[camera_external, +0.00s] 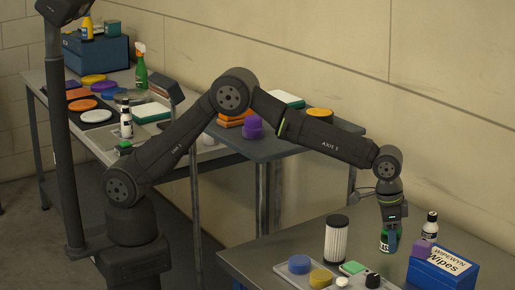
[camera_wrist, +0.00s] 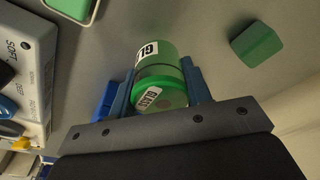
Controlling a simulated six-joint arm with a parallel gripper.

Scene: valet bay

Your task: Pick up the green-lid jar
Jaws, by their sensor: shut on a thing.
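The green-lid jar (camera_wrist: 158,60) is between the two blue fingers of my gripper (camera_wrist: 160,90) in the wrist view. Its lid is green, and white labels with black letters show on the lid and on the side. My gripper (camera_external: 390,238) is shut on the jar and points down over the right-hand table in the external view. The jar (camera_external: 384,242) shows there as a green patch, partly hidden by a finger. I cannot tell whether its base touches the table.
A blue wipes box (camera_external: 442,268) and a white bottle (camera_external: 430,226) stand close on the right. A green block (camera_wrist: 257,44) sits apart from the jar in the wrist view.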

